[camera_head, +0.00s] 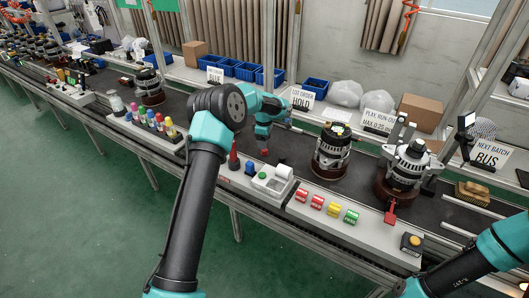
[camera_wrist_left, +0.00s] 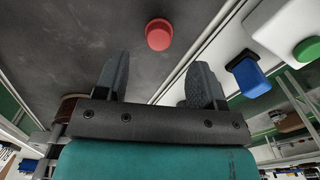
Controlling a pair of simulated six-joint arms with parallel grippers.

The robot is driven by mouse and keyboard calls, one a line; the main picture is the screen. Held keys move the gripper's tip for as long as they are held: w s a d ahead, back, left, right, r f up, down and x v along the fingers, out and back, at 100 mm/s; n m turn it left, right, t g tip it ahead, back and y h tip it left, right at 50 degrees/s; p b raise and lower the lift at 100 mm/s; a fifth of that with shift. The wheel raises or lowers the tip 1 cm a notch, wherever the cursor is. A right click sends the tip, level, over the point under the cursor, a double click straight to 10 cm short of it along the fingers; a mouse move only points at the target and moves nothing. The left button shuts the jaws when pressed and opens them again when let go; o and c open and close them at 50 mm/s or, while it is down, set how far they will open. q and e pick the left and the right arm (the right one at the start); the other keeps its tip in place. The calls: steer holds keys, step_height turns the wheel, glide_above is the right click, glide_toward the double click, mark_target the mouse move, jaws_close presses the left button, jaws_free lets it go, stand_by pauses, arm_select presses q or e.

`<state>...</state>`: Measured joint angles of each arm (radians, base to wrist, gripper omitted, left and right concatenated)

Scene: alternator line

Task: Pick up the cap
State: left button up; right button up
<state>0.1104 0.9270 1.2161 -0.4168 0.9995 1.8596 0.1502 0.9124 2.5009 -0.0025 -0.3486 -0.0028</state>
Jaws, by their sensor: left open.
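A small round red cap (camera_wrist_left: 159,34) lies on the dark belt in the left wrist view, beyond the fingertips and near the middle between them. In the head view a small red spot, likely the cap (camera_head: 264,152), shows just below my left gripper (camera_head: 263,138). My left gripper also shows in the left wrist view (camera_wrist_left: 158,75), with its two fingers spread apart and nothing between them. The cap is apart from the fingers. My right arm enters at the lower right of the head view, but its gripper is out of frame.
A white-grey ledge along the belt holds a blue block (camera_wrist_left: 249,75), a white device (camera_head: 272,183) and several coloured pieces. Alternators (camera_head: 331,150) stand on the belt to the right. Blue bins (camera_head: 246,71) line the back shelf. The belt around the cap is clear.

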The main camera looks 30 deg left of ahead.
arm_select(q)
steer(key=shift+w+f, duration=0.1)
steer(key=shift+f, duration=2.5)
steer(key=c, duration=1)
steer(key=shift+r, duration=0.15)
step_height(320, 180, up, 10)
